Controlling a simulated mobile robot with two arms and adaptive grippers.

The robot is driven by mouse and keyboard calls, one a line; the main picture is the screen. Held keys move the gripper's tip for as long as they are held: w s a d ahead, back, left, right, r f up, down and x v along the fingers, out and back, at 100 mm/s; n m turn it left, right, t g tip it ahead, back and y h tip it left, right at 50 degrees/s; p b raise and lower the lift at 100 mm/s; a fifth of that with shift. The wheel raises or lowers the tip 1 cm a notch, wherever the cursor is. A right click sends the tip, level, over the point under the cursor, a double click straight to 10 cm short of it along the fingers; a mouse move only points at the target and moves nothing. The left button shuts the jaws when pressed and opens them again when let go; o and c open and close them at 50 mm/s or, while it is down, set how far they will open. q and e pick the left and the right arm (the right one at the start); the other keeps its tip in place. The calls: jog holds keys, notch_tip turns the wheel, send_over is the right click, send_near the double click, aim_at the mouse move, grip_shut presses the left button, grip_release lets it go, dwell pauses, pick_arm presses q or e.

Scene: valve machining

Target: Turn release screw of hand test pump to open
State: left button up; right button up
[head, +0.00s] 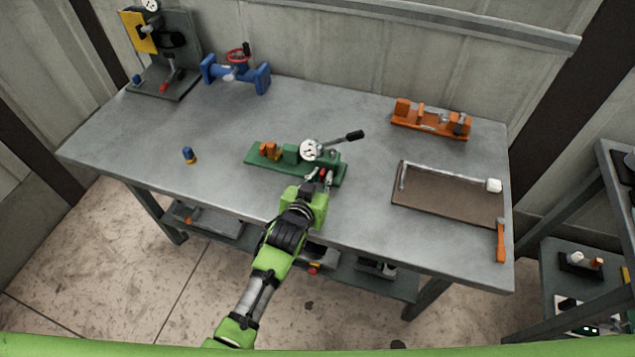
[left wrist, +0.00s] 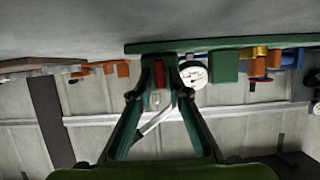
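The hand test pump stands on a green base (head: 262,162) at the middle of the bench, with a white round gauge (head: 311,150) and a black-tipped lever (head: 352,136). Its red release screw sits on the near side, mostly hidden by my gripper in the head view. My left gripper (head: 320,180) reaches it from the front. In the left wrist view, which is upside down, the red screw (left wrist: 159,72) lies between the two fingertips, and the fingers are drawn in close on both sides of it. The gauge (left wrist: 193,76) is just beside the right finger. My right gripper is not in view.
A brown tray (head: 440,205) with a white-ended rod lies right, an orange fixture (head: 430,119) behind it. A blue valve body (head: 235,73) and a dark stand (head: 185,45) are back left. A small blue-topped part (head: 189,155) stands left. The bench's left front is largely clear.

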pick_arm(q)
jog(key=v, duration=1.1)
jog(key=shift+s+r, duration=0.2)
jog(key=shift+s, duration=0.15)
jog(key=shift+a, duration=0.1)
jog(key=s+a+f+n+g+y, duration=0.1)
jog(key=s+a+f+g+y, duration=0.3)
jog(key=s+a, duration=0.65)
jog(key=s+a+f+n+g, duration=0.1)
jog(key=s+a+f+g, duration=0.1)
jog(key=s+a+g, duration=0.8)
jog(key=s+d+f+t, duration=0.1)
jog(key=s+f+t, duration=0.1)
jog(key=f, duration=1.1)
jog(key=s+d+f+t, duration=0.1)
jog(key=s+d+f, duration=0.1)
jog(key=f, duration=1)
jog(key=s+a+f, duration=0.1)
jog(key=s+f, duration=0.7)
jog(key=f, duration=0.1)
jog(key=s+a+f+g+b, duration=0.1)
jog(key=s+a+f, duration=0.1)
jog(key=s+f, duration=0.7)
jog(key=shift+s+a+f+m+b, duration=0.15)
jog(key=shift+s+a+m+b, duration=0.15)
jog(key=shift+s+m, duration=0.1)
